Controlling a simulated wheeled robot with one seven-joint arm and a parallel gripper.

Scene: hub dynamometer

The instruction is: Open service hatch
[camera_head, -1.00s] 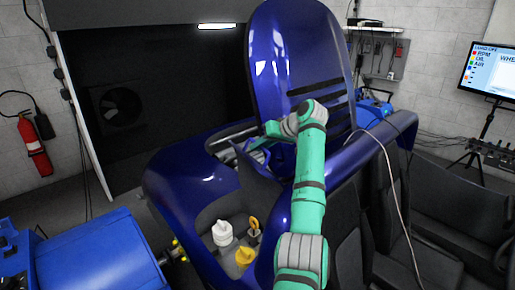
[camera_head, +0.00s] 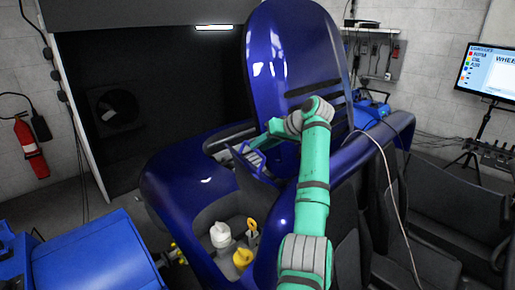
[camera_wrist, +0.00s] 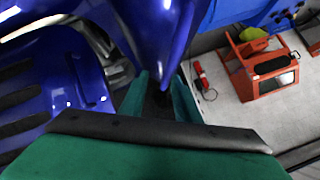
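The service hatch (camera_head: 294,60) is a large glossy blue panel with dark slots. It stands raised, steeply tilted, above the blue car body (camera_head: 190,185). My green and grey arm reaches up in front of it and bends left toward the opening at its base. The slotted blue panel (camera_wrist: 28,95) shows at left.
A white cap (camera_head: 220,236) and yellow caps (camera_head: 243,257) sit in the bay below the opening. A pale cable (camera_head: 390,185) hangs right of my arm. Black seats (camera_head: 445,215) stand at right. A blue machine (camera_head: 95,255) stands at lower left.

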